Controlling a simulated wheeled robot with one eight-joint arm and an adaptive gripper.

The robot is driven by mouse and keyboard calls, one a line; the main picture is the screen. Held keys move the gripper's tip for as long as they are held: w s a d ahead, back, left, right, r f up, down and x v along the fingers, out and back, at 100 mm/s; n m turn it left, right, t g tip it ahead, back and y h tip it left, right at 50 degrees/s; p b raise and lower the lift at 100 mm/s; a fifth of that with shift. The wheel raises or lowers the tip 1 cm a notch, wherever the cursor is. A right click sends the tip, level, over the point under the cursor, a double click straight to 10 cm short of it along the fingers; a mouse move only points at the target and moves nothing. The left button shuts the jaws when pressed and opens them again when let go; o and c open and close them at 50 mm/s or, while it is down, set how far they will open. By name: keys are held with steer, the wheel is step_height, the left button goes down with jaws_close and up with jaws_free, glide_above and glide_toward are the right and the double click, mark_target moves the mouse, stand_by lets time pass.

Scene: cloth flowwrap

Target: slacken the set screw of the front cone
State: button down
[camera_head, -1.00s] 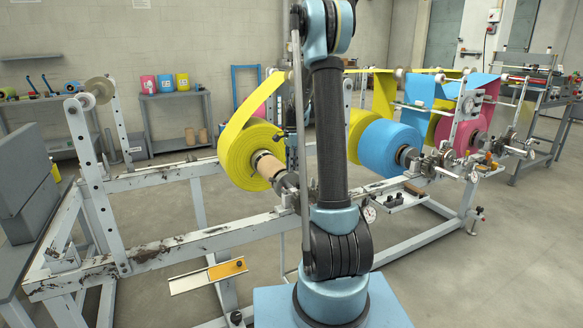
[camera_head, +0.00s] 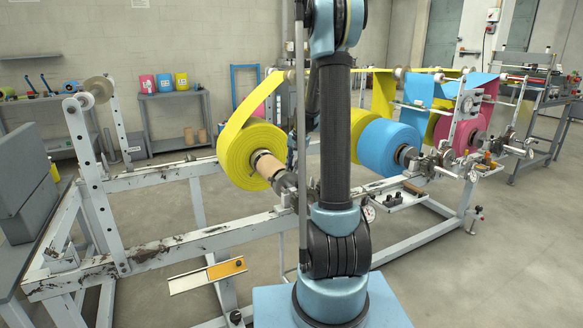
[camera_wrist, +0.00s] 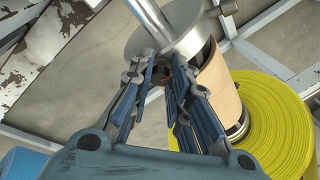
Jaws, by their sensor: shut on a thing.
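The front cone (camera_head: 285,183) is a grey metal piece on the shaft at the near end of the yellow film roll's cardboard core (camera_head: 265,165). In the wrist view its bright metal flange (camera_wrist: 185,35) sits against the core, with a bare shaft running up from it. My gripper (camera_wrist: 160,72) is at the cone's side, its two blue-grey fingers shut on a small dark brownish part there, seemingly the set screw (camera_wrist: 158,74). The fingers hide most of it, so its turn cannot be read. In the head view my arm hides most of the gripper.
The yellow roll (camera_wrist: 258,125) lies close to the right finger. White frame rails (camera_head: 215,240) run below and beside the cone. Blue (camera_head: 388,148) and pink (camera_head: 470,128) rolls stand farther right. A small tray (camera_head: 400,200) with tools and a gauge (camera_head: 369,213) sit right of my arm.

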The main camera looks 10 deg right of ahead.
steer(key=n, duration=0.2)
steer(key=n+y, duration=0.1)
steer(key=n, duration=0.1)
steer(key=n+y, duration=0.1)
steer(key=n, duration=0.1)
steer(key=shift+d+t, duration=0.3)
steer(key=shift+d, duration=0.1)
steer(key=n+y, duration=0.1)
steer(key=n, duration=0.2)
steer(key=n+y, duration=0.1)
steer(key=n, duration=0.2)
steer(key=shift+w+d+f, duration=0.1)
steer(key=shift+d+f, duration=0.05)
steer(key=shift+n, duration=0.3)
steer(key=c, duration=1.5)
jaws_free()
step_height(320, 180, up, 10)
steer(key=shift+f, duration=0.1)
